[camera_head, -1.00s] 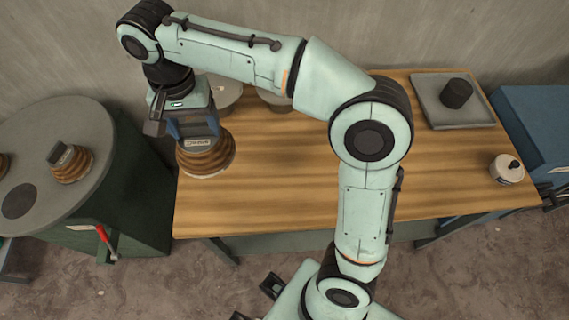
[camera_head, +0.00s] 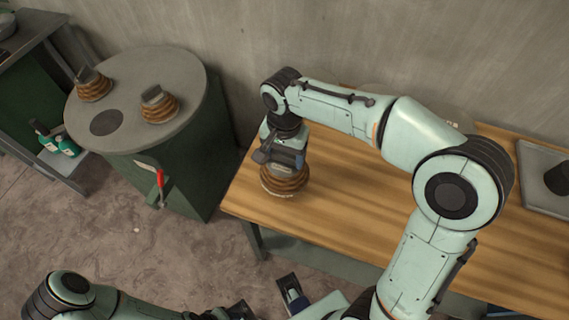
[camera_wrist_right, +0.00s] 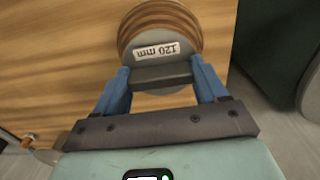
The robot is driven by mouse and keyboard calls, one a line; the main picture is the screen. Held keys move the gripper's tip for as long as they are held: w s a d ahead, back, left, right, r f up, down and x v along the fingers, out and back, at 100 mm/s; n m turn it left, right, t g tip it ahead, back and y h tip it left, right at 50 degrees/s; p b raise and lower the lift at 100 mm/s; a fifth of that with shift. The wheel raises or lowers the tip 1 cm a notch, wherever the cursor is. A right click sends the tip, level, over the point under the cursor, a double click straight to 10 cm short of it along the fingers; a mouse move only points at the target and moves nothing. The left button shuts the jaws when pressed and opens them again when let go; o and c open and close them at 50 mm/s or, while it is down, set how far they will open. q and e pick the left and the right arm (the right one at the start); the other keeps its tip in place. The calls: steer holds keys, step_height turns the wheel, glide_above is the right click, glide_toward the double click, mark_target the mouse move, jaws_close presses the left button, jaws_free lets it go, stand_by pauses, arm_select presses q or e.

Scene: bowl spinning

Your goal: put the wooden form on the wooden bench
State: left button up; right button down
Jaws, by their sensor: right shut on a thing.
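The wooden form (camera_head: 284,181) is a ringed brown block with a grey top and a block handle. It is at the left end of the wooden bench (camera_head: 340,222), upright, its base at or just over the top; I cannot tell whether it touches. In the right wrist view the form (camera_wrist_right: 160,22) has a "120 mm" label. My right gripper (camera_head: 284,160) is shut on its handle from above; the blue fingers (camera_wrist_right: 162,76) are on either side of it. My left gripper (camera_head: 266,299) is low at the bottom edge, partly cut off, its fingers apart and empty.
A round grey-topped green stand (camera_head: 185,78) left of the bench holds two similar forms (camera_head: 160,104) (camera_head: 93,85) and a dark disc (camera_head: 106,122); a red-handled lever (camera_head: 160,178) sticks out from it. A grey tray (camera_head: 540,185) is at the bench's right.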

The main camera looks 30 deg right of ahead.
mark_target(284, 162)
steer(key=shift+f+b, duration=0.35)
steer(key=shift+f, duration=1.8)
steer(key=shift+f, duration=0.15)
steer(key=shift+c, duration=0.2)
jaws_free()
step_height(284, 162, up, 12)
steer(key=shift+r+p, duration=0.15)
steer(key=shift+p, duration=0.95)
